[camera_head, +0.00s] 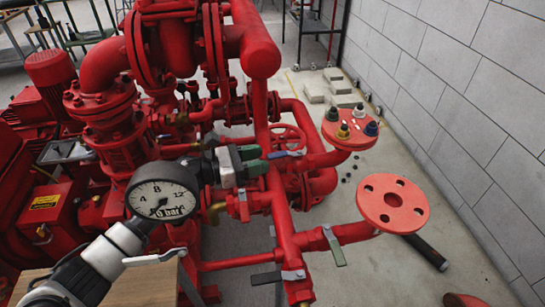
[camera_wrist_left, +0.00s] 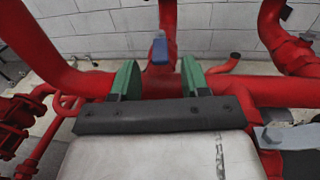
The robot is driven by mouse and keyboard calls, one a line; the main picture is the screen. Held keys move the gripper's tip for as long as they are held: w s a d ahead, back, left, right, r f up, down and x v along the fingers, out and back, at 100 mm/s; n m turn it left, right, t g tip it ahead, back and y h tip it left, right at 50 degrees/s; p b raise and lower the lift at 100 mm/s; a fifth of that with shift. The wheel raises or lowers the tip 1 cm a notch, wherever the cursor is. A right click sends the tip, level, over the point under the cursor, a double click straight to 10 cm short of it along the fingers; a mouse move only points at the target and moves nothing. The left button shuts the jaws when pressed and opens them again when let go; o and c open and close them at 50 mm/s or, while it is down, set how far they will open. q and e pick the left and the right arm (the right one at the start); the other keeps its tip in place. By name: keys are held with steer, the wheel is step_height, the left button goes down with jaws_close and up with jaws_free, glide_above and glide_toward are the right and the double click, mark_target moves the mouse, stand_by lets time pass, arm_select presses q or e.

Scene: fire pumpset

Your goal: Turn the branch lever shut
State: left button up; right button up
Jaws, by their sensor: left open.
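My left gripper (camera_head: 258,161) reaches in over the red pipework with its green fingers apart and nothing between them. In the left wrist view the gripper (camera_wrist_left: 159,80) has its two fingers spread wide. A small blue lever (camera_head: 285,155) lies just beyond the fingertips in the head view. The blue lever also shows in the left wrist view (camera_wrist_left: 160,51), upright on a red pipe, beyond the gap between the fingers and apart from them. I cannot tell for certain which lever is the branch lever. My right gripper is out of view.
A pressure gauge (camera_head: 161,200) stands in front of my left wrist. Other levers are a grey-green one (camera_head: 334,247), a grey one (camera_head: 279,277) and a pale one (camera_head: 153,259). Red flanges (camera_head: 392,205) stick out to the right.

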arm_select(q)
steer(key=v, duration=0.5)
steer(key=shift+s+a+b, duration=0.2)
steer(key=shift+a+b, duration=0.15)
